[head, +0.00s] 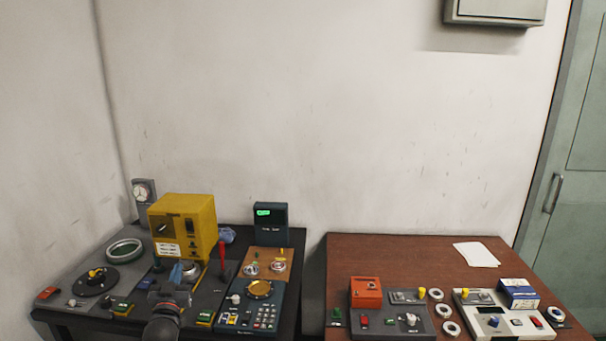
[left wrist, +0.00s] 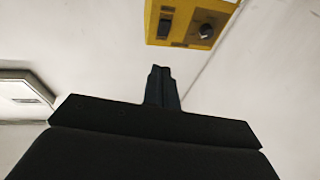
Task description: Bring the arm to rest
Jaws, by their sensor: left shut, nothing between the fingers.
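My left gripper (head: 172,291) comes up from the bottom of the head view, in front of the dark left table (head: 60,317). It is shut and empty. In the left wrist view my left gripper (left wrist: 162,72) shows its dark fingers together, with the wall behind them. A yellow box-shaped device (head: 183,228) stands on the left table behind the gripper, and its knob and switch face shows at the top of the left wrist view (left wrist: 190,22). My right gripper is in neither view.
The left table holds a round ring station (head: 124,250), a red lever (head: 223,262) and a keypad device (head: 258,307). A brown table (head: 395,258) on the right holds an orange box (head: 366,292), several metal rings (head: 451,328) and a blue-white box (head: 518,293). A gap separates the tables.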

